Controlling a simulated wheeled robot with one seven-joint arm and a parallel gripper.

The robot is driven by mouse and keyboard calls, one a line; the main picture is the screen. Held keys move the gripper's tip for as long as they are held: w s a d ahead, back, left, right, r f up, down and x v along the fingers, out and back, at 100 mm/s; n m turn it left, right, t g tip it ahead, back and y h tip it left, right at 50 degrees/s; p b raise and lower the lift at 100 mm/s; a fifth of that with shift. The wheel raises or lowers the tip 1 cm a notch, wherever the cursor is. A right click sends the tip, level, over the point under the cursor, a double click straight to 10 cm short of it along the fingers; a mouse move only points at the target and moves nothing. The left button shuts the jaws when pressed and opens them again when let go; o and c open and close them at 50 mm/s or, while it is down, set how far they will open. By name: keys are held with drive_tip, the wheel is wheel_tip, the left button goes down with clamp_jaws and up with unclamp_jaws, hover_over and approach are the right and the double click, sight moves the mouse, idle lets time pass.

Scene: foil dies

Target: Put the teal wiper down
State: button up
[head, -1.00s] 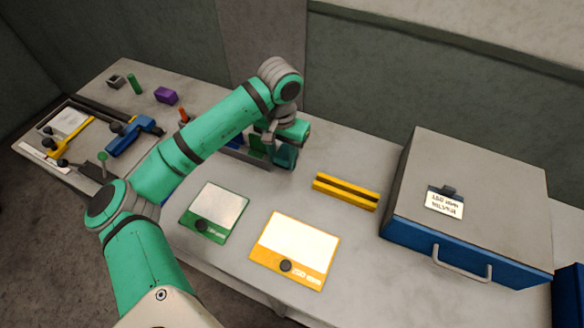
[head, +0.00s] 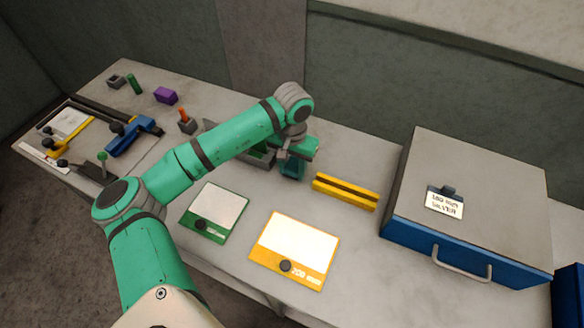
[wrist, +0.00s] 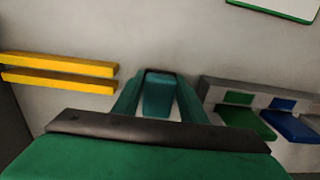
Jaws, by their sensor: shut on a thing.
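My gripper (head: 291,172) is over the bench between the grey rack and the yellow slotted holder. It is shut on the teal wiper (wrist: 158,98), a small teal block that shows between the two fingers in the wrist view. In the head view the wiper's teal colour blends with my gripper, and its lower end is hard to make out. I cannot tell whether it touches the bench.
The yellow holder (head: 345,191) stands close on the right. The grey rack (wrist: 300,90) with green and blue pieces is close by, partly hidden by my arm in the head view. Green-framed (head: 214,211) and yellow-framed (head: 295,250) plates lie in front. A large case (head: 465,200) is right.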

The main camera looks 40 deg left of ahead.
sight(293, 167)
drive_tip(key=shift+f, duration=0.5)
drive_tip(key=o, duration=1.4)
wheel_tip(293, 167, up, 13)
drive_tip(key=shift+w+r, duration=0.1)
drive_tip(key=shift+w, duration=0.1)
